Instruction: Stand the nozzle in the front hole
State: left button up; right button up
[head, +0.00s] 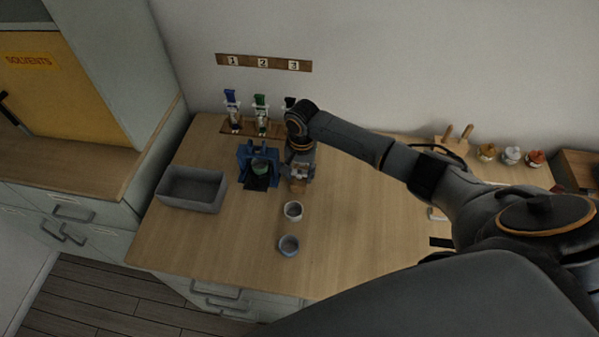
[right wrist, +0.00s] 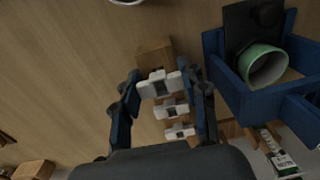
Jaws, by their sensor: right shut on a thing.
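My right gripper (right wrist: 160,85) reaches down over a small wooden block (right wrist: 155,52) in the right wrist view. A row of white, winged pieces with dark square middles runs along the block. The largest, which I take for the nozzle (right wrist: 159,84), lies between my fingertips, and the gripper is shut on it. The front hole is not clearly visible, and I cannot tell whether the nozzle is in it or above it. In the head view my right gripper (head: 300,158) covers much of the block (head: 298,185). My left gripper is not in view.
A blue holder (head: 245,156) with a green cup (head: 261,168) stands close left of the gripper. A grey bin (head: 190,188) is farther left. Two small cups (head: 293,210) (head: 288,245) stand in front. A syringe rack (head: 246,130) is behind.

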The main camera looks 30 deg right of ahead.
jog(key=shift+a+f, duration=0.1)
jog(key=shift+f, duration=0.45)
jog(key=shift+a+f, duration=0.1)
jog(key=shift+f, duration=0.1)
dwell(0.6)
jog(key=o, duration=1)
jog(key=shift+w, duration=0.15)
jog(key=shift+c, duration=0.2)
jog(key=shift+r+p, duration=2.5)
jog(key=shift+p, duration=0.7)
